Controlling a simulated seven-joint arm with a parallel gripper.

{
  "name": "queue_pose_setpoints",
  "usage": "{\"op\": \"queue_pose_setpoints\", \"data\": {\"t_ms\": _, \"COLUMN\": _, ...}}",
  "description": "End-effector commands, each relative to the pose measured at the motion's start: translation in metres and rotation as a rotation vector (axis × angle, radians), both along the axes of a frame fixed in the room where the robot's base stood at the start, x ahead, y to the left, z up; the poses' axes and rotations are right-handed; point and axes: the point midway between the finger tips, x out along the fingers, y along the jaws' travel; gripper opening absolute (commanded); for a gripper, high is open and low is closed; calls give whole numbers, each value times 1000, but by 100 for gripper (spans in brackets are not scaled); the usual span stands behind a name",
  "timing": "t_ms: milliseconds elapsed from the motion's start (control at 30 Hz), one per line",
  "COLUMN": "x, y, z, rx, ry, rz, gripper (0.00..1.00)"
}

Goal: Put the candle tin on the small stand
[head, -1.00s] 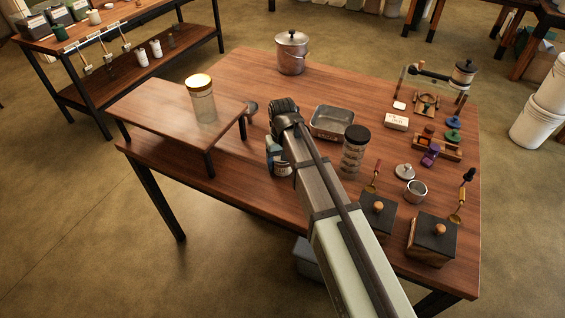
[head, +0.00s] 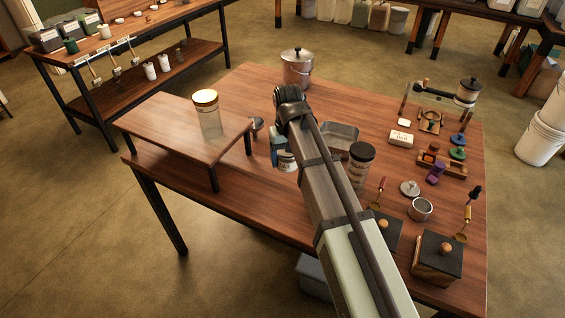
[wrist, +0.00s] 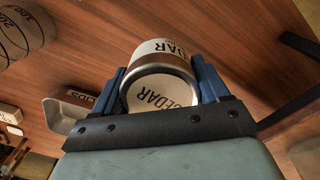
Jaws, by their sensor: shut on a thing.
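The candle tin (wrist: 160,80) is a small silver tin with white labels reading CEDAR, seen in the wrist view between my two blue fingers. My gripper (wrist: 163,85) is shut on it. In the head view my gripper (head: 281,152) and the tin (head: 287,161) show at the end of my arm, just right of the small stand and partly hidden by the arm. I cannot tell how high the tin is above the table. The small stand (head: 160,125) is a low wooden platform with dark legs at the table's left side.
A metal cup (head: 257,124) is beside the stand. A lidded pot (head: 298,68), metal tray (head: 343,134) and dark-lidded jar (head: 361,165) are on the table.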

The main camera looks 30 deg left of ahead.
Motion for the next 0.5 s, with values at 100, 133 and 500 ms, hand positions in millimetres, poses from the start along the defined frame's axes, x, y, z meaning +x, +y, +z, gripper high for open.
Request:
{"op": "queue_pose_setpoints", "data": {"t_ms": 100, "x": 5, "y": 9, "z": 13, "rx": 1, "ry": -1, "rz": 13, "gripper": 39}}
{"op": "queue_pose_setpoints", "data": {"t_ms": 133, "x": 8, "y": 14, "z": 16, "rx": 1, "ry": -1, "rz": 19, "gripper": 39}}
{"op": "queue_pose_setpoints", "data": {"t_ms": 500, "x": 49, "y": 126, "z": 102, "rx": 2, "ry": -2, "rz": 208, "gripper": 39}}
